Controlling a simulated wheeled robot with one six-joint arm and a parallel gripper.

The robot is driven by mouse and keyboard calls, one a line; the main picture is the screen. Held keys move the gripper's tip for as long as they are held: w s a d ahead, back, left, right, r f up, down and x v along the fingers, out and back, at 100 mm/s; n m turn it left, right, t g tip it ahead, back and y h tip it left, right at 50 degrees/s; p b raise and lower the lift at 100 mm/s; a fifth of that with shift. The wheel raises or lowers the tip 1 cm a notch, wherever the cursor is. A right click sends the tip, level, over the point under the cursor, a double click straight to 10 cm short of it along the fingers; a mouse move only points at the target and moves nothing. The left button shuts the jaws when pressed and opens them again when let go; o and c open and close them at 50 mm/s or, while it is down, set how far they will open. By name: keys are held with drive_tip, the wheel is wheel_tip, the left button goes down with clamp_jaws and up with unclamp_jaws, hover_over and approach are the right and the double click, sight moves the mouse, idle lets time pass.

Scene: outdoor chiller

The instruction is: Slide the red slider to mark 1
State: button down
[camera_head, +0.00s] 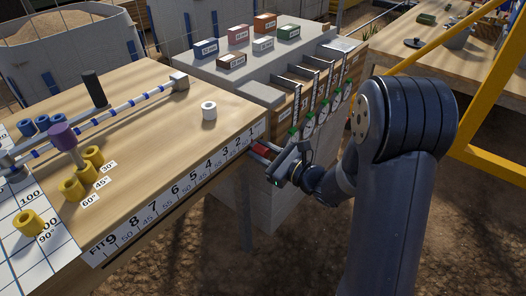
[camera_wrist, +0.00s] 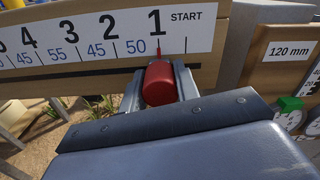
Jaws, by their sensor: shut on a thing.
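The red slider (camera_wrist: 159,84) is a small red cylinder with a thin red pointer on top. In the wrist view it sits just under the scale strip (camera_wrist: 110,38), and its pointer stands at the mark 1, left of START. My gripper (camera_wrist: 158,88) is shut on the slider, with one finger on each side. In the head view my gripper (camera_head: 276,160) is at the right end of the table's front edge, and a bit of the red slider (camera_head: 261,149) shows beside it. The scale (camera_head: 180,195) runs along that edge from 9 to 1.
The wooden table (camera_head: 150,110) holds a white ring (camera_head: 209,110), yellow rings (camera_head: 71,188) and a blue-and-white rod (camera_head: 135,98). Right of the slider stands a wooden panel with dial gauges (camera_head: 322,115). A yellow frame (camera_head: 495,160) is at the far right.

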drive_tip(key=c, duration=1.1)
unclamp_jaws()
drive_tip(key=shift+o, duration=0.2)
drive_tip(key=p+v, duration=0.1)
drive_tip(key=v, duration=1)
drive_tip(key=shift+a, duration=0.1)
drive_tip(key=b+x, duration=0.1)
drive_tip(key=x, duration=0.9)
drive_tip(key=shift+w+a, duration=0.25)
drive_tip(key=shift+a, duration=0.05)
drive_tip(key=shift+w+d+r, duration=0.1)
drive_tip(key=shift+w, duration=0.15)
drive_tip(key=shift+w+d+p, duration=0.15)
drive_tip(key=shift+d+p, duration=0.05)
drive_tip(key=shift+p, duration=0.2)
